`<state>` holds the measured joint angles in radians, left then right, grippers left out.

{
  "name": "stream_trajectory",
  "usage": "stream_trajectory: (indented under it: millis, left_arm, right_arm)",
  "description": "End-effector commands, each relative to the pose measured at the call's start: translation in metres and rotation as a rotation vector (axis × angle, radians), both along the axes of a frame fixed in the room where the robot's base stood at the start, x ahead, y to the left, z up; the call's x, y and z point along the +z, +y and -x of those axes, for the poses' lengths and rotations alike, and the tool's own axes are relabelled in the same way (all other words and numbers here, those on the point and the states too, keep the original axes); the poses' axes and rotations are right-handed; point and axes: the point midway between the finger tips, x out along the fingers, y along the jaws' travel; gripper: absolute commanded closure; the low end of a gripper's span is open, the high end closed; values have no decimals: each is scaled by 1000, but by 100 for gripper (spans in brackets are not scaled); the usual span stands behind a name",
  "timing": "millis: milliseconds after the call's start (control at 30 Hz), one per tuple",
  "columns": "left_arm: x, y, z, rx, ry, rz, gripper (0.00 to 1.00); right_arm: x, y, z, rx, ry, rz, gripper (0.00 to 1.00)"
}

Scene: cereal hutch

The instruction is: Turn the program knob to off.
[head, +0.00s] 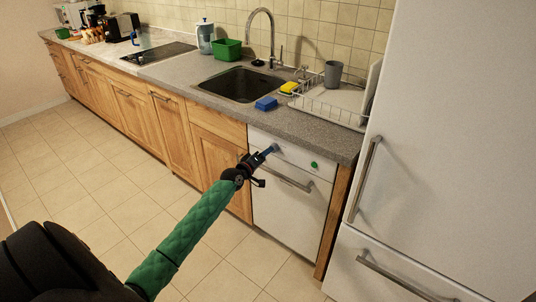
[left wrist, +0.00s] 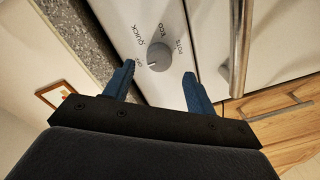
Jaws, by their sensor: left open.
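The program knob (left wrist: 159,56) is a round grey dial on the dishwasher's white front panel (head: 294,154). In the left wrist view its white mark points to the lower left, toward a small label that is hard to read beside the left finger. My left gripper (left wrist: 159,72) is open, with one blue finger on each side below the knob. I cannot tell whether the fingers touch it. In the head view my left gripper (head: 269,154) is at the panel's left part and largely hides the knob. My right gripper is not in view.
A green button (head: 314,165) is on the panel's right part. The dishwasher handle (head: 287,179) runs below the panel. The grey countertop (head: 318,133) overhangs it, with a sink (head: 242,84) and a dish rack (head: 330,103). A white fridge (head: 450,150) stands to the right.

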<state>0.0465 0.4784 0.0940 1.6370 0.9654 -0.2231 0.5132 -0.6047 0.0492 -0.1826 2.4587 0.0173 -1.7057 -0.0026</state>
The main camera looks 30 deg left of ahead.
Motion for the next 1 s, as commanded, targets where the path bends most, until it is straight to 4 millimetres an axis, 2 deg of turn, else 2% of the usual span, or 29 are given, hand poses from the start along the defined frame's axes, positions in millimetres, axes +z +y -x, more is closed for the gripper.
stream_trajectory:
  millis: [200,400,1000]
  left_arm:
    - [0,2,29,0,0,-1,44]
    - [1,2,41,1,1,0,44]
    - [2,2,43,0,0,-1,44]
  right_arm:
    - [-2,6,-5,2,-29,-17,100]
    - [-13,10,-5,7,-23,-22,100]
    - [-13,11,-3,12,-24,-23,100]
